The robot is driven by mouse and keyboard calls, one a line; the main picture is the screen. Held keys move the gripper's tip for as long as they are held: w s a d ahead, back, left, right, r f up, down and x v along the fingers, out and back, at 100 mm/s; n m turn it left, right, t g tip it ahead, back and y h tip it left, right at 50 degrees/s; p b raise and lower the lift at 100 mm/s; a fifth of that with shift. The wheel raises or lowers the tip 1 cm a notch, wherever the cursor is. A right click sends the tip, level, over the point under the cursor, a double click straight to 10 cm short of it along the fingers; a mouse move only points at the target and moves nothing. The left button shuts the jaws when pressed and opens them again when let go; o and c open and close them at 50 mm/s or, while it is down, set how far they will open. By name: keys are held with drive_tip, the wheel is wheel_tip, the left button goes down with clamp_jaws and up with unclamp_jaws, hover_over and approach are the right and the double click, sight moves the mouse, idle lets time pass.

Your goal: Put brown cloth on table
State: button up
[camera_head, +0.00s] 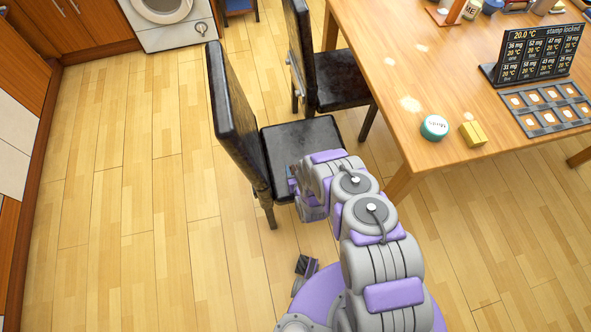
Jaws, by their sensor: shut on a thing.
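The wooden table (393,101) fills the upper right. My gripper (293,184) is at the end of my arm, over the seat of the near black chair (297,139). It is small, dark and partly hidden by my own wrist. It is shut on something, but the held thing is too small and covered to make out. I cannot pick out a brown cloth clearly. My gripper is left of the table and apart from it.
A second black chair (341,93) stands against the table's left side. On the table are a teal round tin (434,128), a yellow block (473,134), a dark display board (540,57) and a grey tray (547,108). The table's left part and the floor at left are clear.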

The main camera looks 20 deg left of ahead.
drive_tip(key=o, duration=1)
drive_tip(key=shift+r, duration=0.1)
drive_tip(key=shift+o, duration=0.2)
drive_tip(key=p+v, duration=0.3)
drive_tip(key=v, duration=1.4)
drive_tip(key=shift+d+f, duration=0.2)
drive_tip(key=shift+d, duration=0.05)
